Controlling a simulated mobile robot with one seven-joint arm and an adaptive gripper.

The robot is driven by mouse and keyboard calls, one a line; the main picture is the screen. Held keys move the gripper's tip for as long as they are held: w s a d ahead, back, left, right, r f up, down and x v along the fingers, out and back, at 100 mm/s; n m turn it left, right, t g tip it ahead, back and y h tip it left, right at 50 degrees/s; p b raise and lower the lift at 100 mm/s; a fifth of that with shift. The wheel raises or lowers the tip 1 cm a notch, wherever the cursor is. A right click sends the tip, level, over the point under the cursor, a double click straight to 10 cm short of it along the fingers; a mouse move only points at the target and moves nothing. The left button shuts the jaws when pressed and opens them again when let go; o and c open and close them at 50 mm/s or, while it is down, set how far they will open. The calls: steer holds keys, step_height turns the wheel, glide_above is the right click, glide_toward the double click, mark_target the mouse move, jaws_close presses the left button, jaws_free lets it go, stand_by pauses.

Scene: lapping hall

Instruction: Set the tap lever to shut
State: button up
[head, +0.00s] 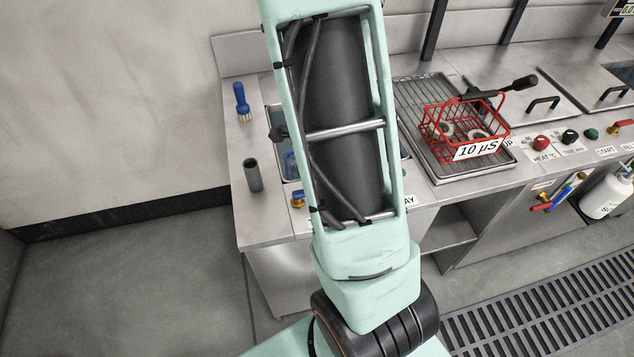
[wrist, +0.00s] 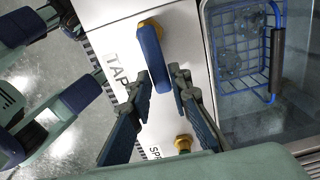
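The tap lever (wrist: 152,58) is a blue handle on a brass-coloured hub (wrist: 150,24), beside the label "TAP" (wrist: 120,75) in the wrist view. Its free end points toward my gripper (wrist: 161,76). My gripper is open, one finger on each side of the lever's free end. The left fingertip appears very close to the lever; I cannot tell whether it touches. In the head view a small blue and brass fitting (head: 298,198), likely the tap, shows at the counter's front edge. My arm hides the gripper there.
A brass fitting (wrist: 183,143) stands by a partly hidden "SPR" label. A blue wire basket (wrist: 244,50) is in the sink beside the lever. A grey cup (head: 253,175) and blue brush (head: 241,101) stand left. A red basket (head: 462,128) stands right on a rack.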

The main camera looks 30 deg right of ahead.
steer(key=o, duration=0.3)
steer(key=shift+r, duration=0.1)
step_height(320, 180, up, 12)
steer(key=shift+f, duration=0.1)
stand_by(0.4)
stand_by(0.4)
